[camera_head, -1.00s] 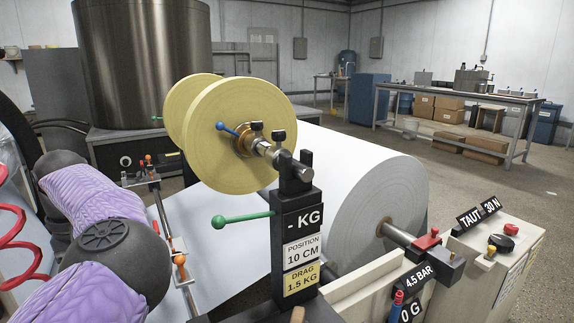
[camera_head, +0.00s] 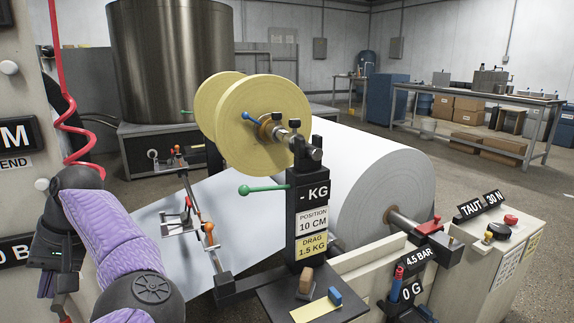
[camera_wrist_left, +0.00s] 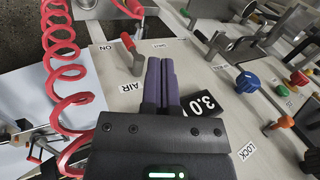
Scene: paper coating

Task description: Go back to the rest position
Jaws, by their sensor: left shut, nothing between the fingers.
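My left gripper (camera_head: 62,308) is at the lower left of the head view, at the end of my purple-sleeved arm, with its fingers pointing down near the frame's bottom edge. In the left wrist view its two purple fingers (camera_wrist_left: 160,72) lie together, shut and empty. They are in front of a pale panel (camera_wrist_left: 118,60) with "AIR" and "ON" labels. A red lever (camera_wrist_left: 131,50) stands just left of the fingertips. My right gripper is not in view.
A coiled red hose (camera_head: 68,110) hangs close to my left arm. The yellow tape roll (camera_head: 262,125), the black post (camera_head: 307,200) and the white paper roll (camera_head: 385,190) stand to its right. A blue knob (camera_wrist_left: 247,83) is right of the fingers.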

